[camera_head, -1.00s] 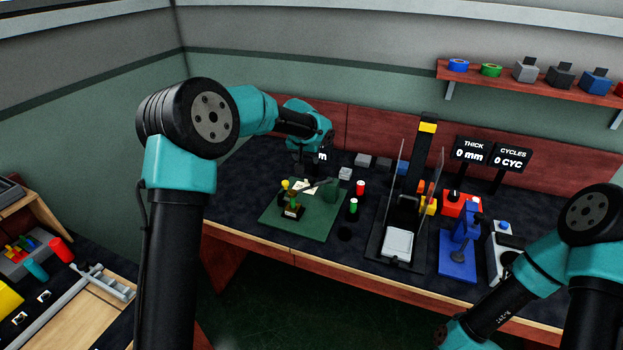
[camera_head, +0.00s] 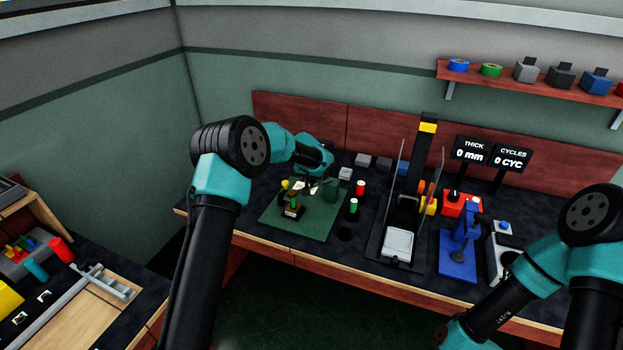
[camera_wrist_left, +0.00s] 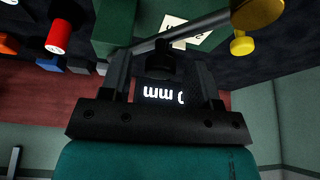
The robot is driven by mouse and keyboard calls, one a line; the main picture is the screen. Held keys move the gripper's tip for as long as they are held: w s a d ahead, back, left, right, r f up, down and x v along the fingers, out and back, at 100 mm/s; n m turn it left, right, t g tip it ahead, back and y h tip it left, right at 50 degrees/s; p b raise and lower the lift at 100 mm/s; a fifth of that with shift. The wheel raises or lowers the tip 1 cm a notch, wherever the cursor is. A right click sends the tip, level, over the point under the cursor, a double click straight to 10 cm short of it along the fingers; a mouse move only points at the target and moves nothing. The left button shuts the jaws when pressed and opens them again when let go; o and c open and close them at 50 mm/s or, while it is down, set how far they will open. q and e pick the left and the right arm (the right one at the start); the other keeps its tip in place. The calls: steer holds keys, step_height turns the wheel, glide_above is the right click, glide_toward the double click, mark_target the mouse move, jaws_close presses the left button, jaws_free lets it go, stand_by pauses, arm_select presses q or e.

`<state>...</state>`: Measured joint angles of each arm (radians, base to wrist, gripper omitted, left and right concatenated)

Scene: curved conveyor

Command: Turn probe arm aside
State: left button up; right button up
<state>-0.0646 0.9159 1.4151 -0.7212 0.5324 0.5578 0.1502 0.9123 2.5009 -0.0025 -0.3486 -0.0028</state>
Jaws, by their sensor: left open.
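The probe arm is a thin grey bar (camera_wrist_left: 195,28) crossing the top of the left wrist view, with a yellow knob (camera_wrist_left: 242,45) near its right side. In the head view, the yellow knob (camera_head: 285,184) and a small dark stand (camera_head: 292,210) are on the green mat (camera_head: 318,228). My left gripper (camera_wrist_left: 160,60) is open. A dark round end piece (camera_wrist_left: 160,68) at the bar's left end shows between its fingers; I cannot tell whether they touch it. In the head view my left gripper (camera_head: 315,180) is over the mat, its fingers hard to make out. My right gripper is out of view.
A green block (camera_head: 331,189) stands close to my left gripper. Red (camera_head: 361,187) and green (camera_head: 353,205) cylinders stand right of the mat. A tall black station (camera_head: 420,165) with clear panels rises further right. The mat's front part is clear.

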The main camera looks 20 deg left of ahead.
arm_select(q)
steer(key=shift+c, duration=0.2)
jaws_close()
stand_by(0.4)
